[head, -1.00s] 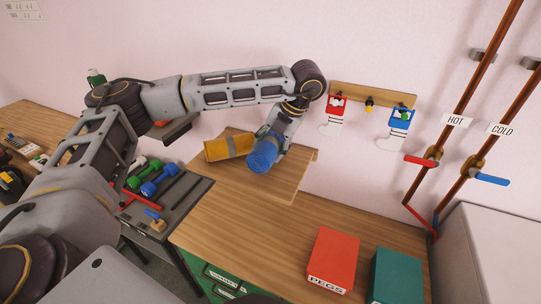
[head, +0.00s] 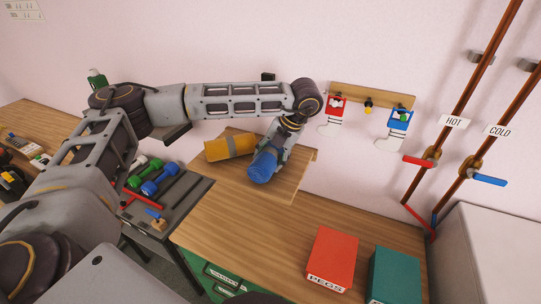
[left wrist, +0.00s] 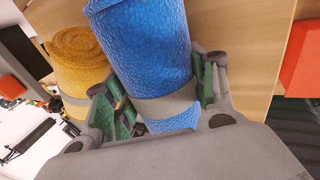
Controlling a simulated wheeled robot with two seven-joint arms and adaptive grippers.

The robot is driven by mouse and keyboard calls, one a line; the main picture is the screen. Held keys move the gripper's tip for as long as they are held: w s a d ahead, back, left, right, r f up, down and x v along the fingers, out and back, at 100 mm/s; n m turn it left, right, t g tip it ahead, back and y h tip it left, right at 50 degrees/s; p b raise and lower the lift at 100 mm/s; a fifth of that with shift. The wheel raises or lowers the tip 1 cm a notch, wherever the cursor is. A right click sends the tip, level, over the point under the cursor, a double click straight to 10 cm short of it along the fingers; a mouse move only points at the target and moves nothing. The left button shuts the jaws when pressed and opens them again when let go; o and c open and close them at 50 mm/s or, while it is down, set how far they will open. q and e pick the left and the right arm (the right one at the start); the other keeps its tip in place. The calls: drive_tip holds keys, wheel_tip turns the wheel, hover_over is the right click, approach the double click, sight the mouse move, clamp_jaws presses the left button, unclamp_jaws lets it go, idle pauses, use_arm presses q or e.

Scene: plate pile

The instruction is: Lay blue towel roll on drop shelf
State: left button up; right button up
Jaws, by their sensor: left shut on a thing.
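The blue towel roll (head: 263,165) has a pale band around it and is at the drop shelf (head: 289,187), a wooden board against the wall. My left gripper (head: 279,148) is shut on the blue roll, reaching it from behind. In the left wrist view the gripper's green-padded fingers (left wrist: 164,102) press on both sides of the blue roll (left wrist: 148,48) at its band. I cannot tell whether the roll touches the shelf. A yellow towel roll (head: 229,146) lies on the shelf to the left, and it also shows in the left wrist view (left wrist: 79,62). My right gripper is not in view.
Red (head: 332,258) and teal (head: 393,275) boxes stand on the workbench (head: 262,239) in front. Dumbbells (head: 160,180) lie on a dark rack at the left. Two stockings hang on a hook rail (head: 371,95). Some shelf is bare right of the blue roll.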

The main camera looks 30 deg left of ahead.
use_arm(q)
drive_tip(key=shift+f, duration=0.1)
drive_tip(key=o, duration=1.1)
drive_tip(key=shift+o, duration=0.2)
drive_tip(key=v, duration=1.2)
drive_tip(key=shift+b, duration=0.3)
